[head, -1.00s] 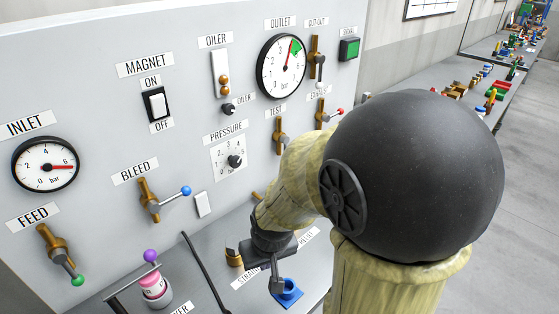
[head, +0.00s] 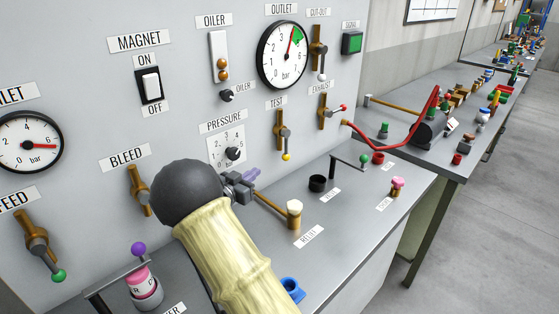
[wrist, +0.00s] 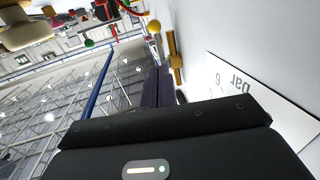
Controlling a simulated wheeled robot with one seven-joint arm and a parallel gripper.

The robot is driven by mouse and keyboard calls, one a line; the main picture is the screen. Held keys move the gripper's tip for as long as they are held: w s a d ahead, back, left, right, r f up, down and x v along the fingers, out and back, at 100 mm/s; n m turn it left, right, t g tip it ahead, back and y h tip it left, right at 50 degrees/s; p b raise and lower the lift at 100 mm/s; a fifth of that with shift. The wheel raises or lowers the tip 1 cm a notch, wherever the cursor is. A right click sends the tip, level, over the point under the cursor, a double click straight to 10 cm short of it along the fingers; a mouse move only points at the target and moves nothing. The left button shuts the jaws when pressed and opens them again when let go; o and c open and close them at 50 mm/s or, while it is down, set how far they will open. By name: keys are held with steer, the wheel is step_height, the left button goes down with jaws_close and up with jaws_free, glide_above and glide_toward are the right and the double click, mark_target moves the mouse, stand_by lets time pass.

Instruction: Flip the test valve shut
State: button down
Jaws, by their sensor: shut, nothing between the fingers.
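The test valve (head: 281,128) is a brass fitting on the panel under the TEST label. Its lever hangs down from the body and ends in a yellow knob (head: 286,157). In the wrist view the yellow knob (wrist: 154,27) and brass valve body (wrist: 175,62) show just beyond my fingertips. My gripper (head: 250,173) is shut and empty, close to the panel, below and left of the knob, under the pressure dial. Its dark purple fingers (wrist: 158,72) lie together in the wrist view and point towards the valve. I see no contact with the lever.
The exhaust valve (head: 326,110) with a red knob is right of the test valve; the cut-out valve (head: 319,50) is above it. The pressure dial (head: 232,153) is left. My arm covers the bleed lever.

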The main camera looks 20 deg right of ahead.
steer(key=shift+s, duration=0.1)
steer(key=shift+d, duration=0.1)
steer(key=p, duration=0.3)
glide_toward(286, 146)
steer(key=w+d+f, duration=0.2)
steer(key=w+d, duration=0.2)
steer(key=d, duration=0.2)
steer(key=shift+a, duration=0.2)
steer(key=shift+a+f, duration=0.1)
